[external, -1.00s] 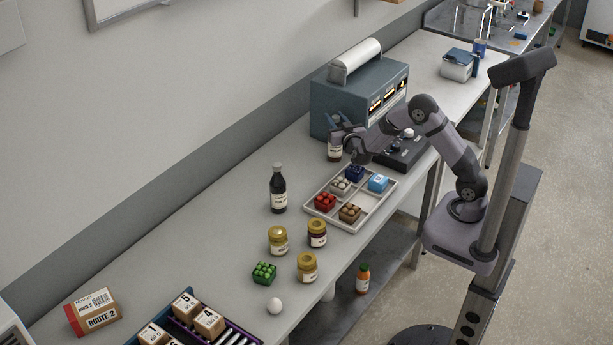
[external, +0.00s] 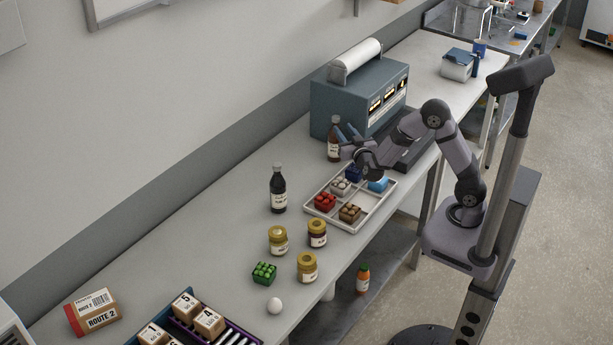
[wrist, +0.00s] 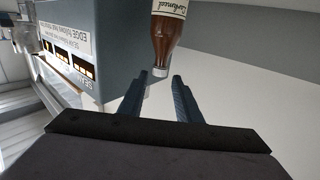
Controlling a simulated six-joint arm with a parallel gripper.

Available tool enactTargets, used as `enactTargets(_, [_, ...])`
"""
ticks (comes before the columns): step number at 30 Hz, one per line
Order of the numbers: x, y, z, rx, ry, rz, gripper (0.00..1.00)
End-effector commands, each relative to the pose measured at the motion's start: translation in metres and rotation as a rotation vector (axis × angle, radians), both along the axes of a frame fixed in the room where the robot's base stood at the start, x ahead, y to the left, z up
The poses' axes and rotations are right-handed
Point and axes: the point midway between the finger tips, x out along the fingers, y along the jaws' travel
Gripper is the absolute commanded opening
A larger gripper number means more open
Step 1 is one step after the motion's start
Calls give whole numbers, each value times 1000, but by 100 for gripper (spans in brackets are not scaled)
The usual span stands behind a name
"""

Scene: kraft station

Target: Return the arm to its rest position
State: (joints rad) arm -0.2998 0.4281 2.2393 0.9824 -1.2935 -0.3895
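My gripper (external: 347,133) is above the far end of the white divided tray (external: 334,226), with its fingers toward the wall. A brown bottle with a white label (external: 333,148) stands upright by the blue-grey machine (external: 350,103).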

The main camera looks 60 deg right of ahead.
Motion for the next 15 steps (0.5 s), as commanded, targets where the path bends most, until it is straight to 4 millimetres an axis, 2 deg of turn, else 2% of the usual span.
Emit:
enactTargets(5, [0,0,0,0,0,1,31])
enactTargets(8, [3,8,0,22,1,36,31])
enactTargets(11, [7,27,0,71,6,121,31])
enactTargets(15, [9,76,0,175,41,320,31])
